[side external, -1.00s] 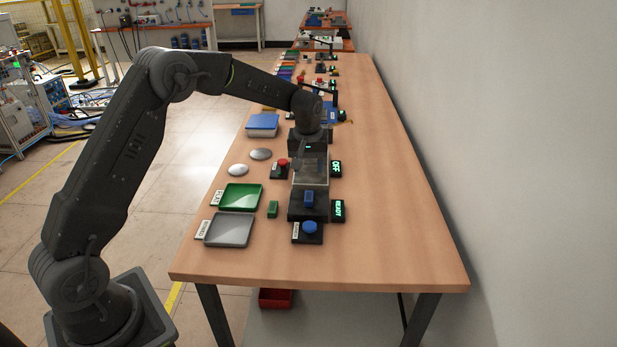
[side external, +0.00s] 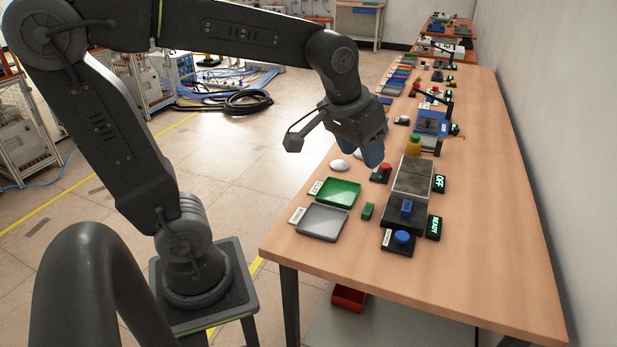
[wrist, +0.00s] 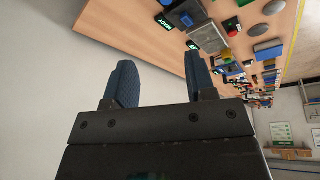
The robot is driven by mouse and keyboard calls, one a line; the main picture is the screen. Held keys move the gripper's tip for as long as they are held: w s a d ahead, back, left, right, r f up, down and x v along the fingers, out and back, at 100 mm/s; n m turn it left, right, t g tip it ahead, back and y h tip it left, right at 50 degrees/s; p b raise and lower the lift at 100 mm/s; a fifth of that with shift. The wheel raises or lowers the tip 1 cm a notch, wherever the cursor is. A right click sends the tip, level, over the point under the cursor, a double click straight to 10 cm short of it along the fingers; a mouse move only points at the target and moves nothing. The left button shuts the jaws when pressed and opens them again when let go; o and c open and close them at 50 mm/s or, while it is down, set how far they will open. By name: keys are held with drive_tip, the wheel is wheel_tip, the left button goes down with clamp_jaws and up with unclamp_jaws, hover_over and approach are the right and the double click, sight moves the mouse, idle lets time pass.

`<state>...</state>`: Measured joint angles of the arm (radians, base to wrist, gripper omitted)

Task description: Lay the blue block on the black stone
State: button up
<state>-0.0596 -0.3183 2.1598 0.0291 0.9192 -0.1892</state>
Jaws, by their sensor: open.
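The blue block (side external: 406,208) lies on the black stone (side external: 391,217), between the grey slab (side external: 413,176) and the blue push button (side external: 402,237). It also shows small near the top of the wrist view (wrist: 187,19). My gripper (side external: 371,155) is raised over the table, up and left of the block and clear of it. In the wrist view its two blue fingers (wrist: 161,75) are wide apart with nothing between them.
A green block (side external: 367,211) lies beside the green tray (side external: 352,184) and grey tray (side external: 318,235). A red button (side external: 386,168) and a yellow-topped object (side external: 413,143) stand near the slab. READY (side external: 434,227) and OFF (side external: 439,183) displays line the right. The table's front right is clear.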

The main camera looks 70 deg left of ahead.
drive_tip(key=s+d+f+m+t, duration=0.1)
drive_tip(key=s+d+f+m, duration=0.1)
drive_tip(key=s, duration=0.8)
drive_tip(key=shift+s+d+m+h, duration=0.15)
drive_tip(key=shift+s+m+h, duration=0.1)
drive_tip(key=shift+m+h, duration=0.05)
idle(1.2)
